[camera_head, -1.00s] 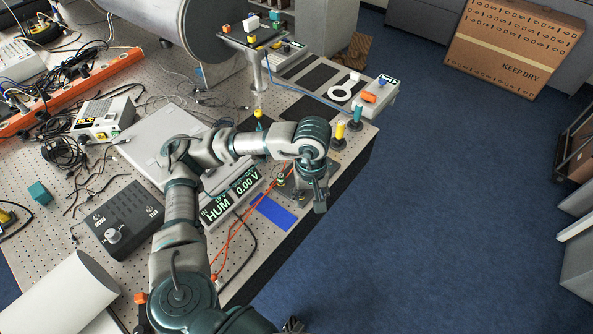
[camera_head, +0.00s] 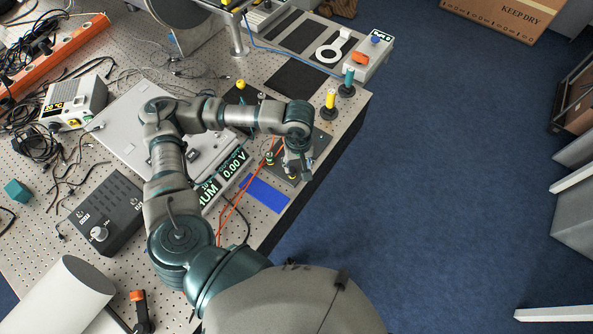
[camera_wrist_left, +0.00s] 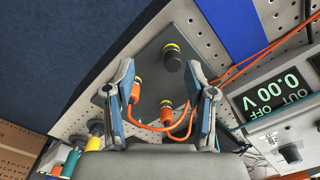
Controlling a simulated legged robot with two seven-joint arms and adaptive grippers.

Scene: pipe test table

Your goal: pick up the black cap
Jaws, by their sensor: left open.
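The black cap (camera_wrist_left: 173,58) stands on a dark square plate (camera_wrist_left: 152,62) in the left wrist view, with a yellow ring at its top. Two orange plugs with yellow rings, one (camera_wrist_left: 137,90) at the left and one (camera_wrist_left: 166,110) lower down, are on the same plate with orange cables. My left gripper (camera_wrist_left: 162,70) is open, its fingers apart on either side of the plate's middle. The cap lies beyond and between the fingertips, not held. In the head view my left gripper (camera_head: 299,168) hangs over the plate near the table's edge. My right gripper is not in view.
A meter reading 0.00 V (camera_wrist_left: 271,94) stands beside the plate. A blue strip (camera_head: 265,193) lies on the perforated table. Yellow (camera_head: 330,100) and teal (camera_head: 348,78) posts stand farther back. Orange cables (camera_head: 236,200) run by the meter. Open floor lies to the right.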

